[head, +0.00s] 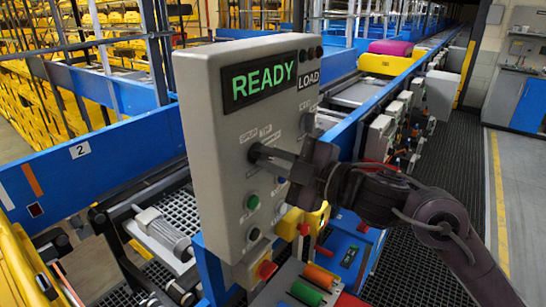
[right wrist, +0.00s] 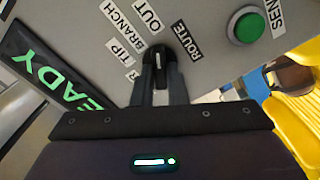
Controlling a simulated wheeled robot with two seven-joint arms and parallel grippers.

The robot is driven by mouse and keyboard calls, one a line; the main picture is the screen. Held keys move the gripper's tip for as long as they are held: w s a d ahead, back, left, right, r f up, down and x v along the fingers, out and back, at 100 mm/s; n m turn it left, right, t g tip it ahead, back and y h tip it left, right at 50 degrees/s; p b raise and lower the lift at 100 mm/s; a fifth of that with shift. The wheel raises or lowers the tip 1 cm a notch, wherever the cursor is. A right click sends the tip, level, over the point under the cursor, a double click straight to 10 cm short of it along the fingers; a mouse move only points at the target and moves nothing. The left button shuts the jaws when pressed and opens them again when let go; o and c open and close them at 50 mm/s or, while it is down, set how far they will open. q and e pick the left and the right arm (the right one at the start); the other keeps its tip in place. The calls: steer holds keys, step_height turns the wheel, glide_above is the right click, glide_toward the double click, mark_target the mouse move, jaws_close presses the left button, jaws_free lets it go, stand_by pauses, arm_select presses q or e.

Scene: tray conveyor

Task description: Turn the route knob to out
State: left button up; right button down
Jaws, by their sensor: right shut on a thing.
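The grey control box (head: 215,135) stands in the middle of the head view, its lit display reading READY. The black route knob (right wrist: 158,57) sits on its face below the display, with TIP, BRANCH and OUT labels around one side. My right gripper (head: 264,155) reaches in from the right and is shut on the knob. In the right wrist view its two fingers (right wrist: 161,85) lie on either side of the knob. The knob's white mark points up in that view, roughly toward the OUT label (right wrist: 148,17); its exact setting is hard to tell. My left gripper is out of view.
A green SEND button (right wrist: 246,27) is beside the knob, also visible lower on the box (head: 253,202). A red button on yellow (head: 266,270) is below. Blue conveyor rails (head: 95,155) run behind. A yellow and a pink tray load (head: 390,55) stand farther back.

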steer(key=c, duration=1.4)
jaws_free()
steer(key=shift+c, duration=0.2)
steer(key=shift+d, duration=0.1)
steer(key=shift+s+d+f, duration=0.1)
steer(key=shift+s+d, duration=0.05)
steer(key=shift+d, duration=0.05)
steer(key=b+v, duration=0.3)
steer(key=v, duration=0.4)
